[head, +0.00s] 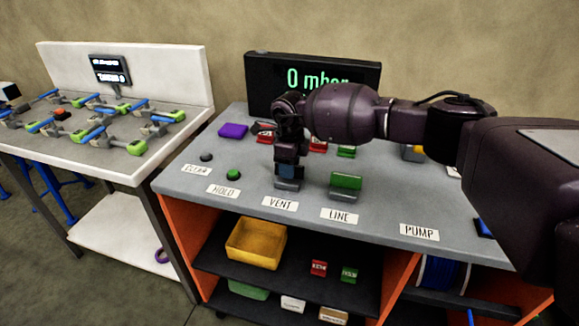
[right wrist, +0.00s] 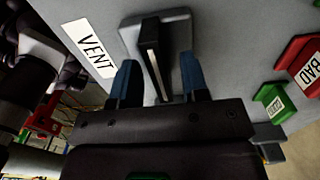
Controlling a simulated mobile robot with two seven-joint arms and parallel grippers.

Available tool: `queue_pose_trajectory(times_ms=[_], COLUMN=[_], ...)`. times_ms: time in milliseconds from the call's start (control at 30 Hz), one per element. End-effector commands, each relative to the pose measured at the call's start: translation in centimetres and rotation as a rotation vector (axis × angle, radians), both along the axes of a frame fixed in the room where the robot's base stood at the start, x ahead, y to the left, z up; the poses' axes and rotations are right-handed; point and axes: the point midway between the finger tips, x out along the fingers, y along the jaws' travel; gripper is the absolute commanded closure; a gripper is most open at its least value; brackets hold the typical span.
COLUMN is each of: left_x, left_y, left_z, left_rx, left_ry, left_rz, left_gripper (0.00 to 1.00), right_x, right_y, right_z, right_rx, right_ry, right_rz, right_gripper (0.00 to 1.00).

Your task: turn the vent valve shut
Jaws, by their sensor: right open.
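The vent valve has a black lever handle (right wrist: 152,50) on a light grey base, shown in the right wrist view beside the VENT label (right wrist: 90,47). In the head view its grey base (head: 287,185) shows under my right gripper (head: 287,170), behind the VENT label (head: 280,203). My right gripper is open. Its blue fingertips (right wrist: 160,80) stand on either side of the lever's near end in the right wrist view, with visible gaps. In the head view the gripper hides the lever. My left gripper is not in view.
A green valve handle (head: 346,181) stands right of the vent, behind the LINE label (head: 339,215). A black display (head: 255,85) at the back reads 0 mbar. A green knob (head: 233,174) is on the left.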

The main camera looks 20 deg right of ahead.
Motion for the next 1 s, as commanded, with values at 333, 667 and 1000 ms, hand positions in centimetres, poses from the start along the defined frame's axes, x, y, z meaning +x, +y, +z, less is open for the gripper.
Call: queue_pose_trajectory(times_ms=[333,667,1000], left_x=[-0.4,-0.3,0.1], left_y=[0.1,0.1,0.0], left_z=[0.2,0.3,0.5], left_rx=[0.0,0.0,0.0], left_ry=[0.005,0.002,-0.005], left_rz=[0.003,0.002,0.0], left_gripper=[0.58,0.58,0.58], right_x=[0.1,0.0,0.0], right_y=[0.0,0.0,0.0], right_z=[6.0,9.9,10.3], right_rx=[0.0,0.001,0.001], right_ry=[-0.004,-0.002,-0.001], right_rz=[0.0,-0.001,-0.001], right_gripper=[0.58,0.58,0.58])
